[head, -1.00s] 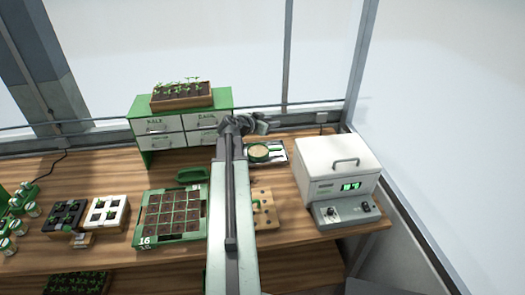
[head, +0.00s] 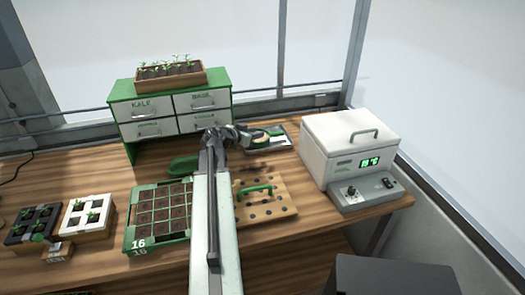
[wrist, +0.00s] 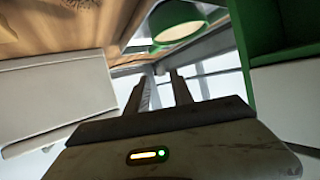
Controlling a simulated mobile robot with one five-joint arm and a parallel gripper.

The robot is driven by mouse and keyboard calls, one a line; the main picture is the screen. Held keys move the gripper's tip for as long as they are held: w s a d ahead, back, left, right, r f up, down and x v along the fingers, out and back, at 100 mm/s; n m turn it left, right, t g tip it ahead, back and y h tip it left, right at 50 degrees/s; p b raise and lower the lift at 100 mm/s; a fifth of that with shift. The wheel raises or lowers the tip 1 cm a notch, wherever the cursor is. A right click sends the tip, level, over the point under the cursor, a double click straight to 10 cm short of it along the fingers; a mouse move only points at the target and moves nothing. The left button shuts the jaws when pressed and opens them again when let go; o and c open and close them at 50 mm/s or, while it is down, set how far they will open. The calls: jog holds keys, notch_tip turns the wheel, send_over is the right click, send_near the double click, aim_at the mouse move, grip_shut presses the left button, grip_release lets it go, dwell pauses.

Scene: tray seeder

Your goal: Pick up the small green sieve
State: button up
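A small round green-rimmed piece with a pale face, which looks like the sieve (head: 262,140), sits on a light tray (head: 278,139) at the back of the bench. It is partly hidden by my gripper in the head view. In the wrist view the green piece (wrist: 180,24) shows at the top, beyond the fingers. My gripper (wrist: 160,78) is open, its two fingers apart with nothing between them. In the head view my gripper (head: 247,133) is just left of the sieve, and contact cannot be told.
A green-framed drawer cabinet (head: 122,97) with a seedling box stands behind left. A white box with a display (head: 345,150) stands right. A seed tray (head: 128,232), a wooden board with holes (head: 270,208) and a green object (head: 183,167) lie in front.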

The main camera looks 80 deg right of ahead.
notch_tip(320, 180, down, 5)
jog(key=b, duration=0.2)
jog(key=shift+r+b, duration=0.15)
jog(key=shift+b, duration=0.25)
jog(key=shift+b+x, duration=0.4)
jog(key=shift+x, duration=1.05)
jog(key=b+x, duration=0.2)
jog(key=x, duration=0.2)
jog(key=shift+d+f, duration=0.25)
jog(key=shift+f, duration=0.05)
jog(key=shift+s+d, duration=0.2)
jog(key=shift+a, duration=0.1)
grip_shut()
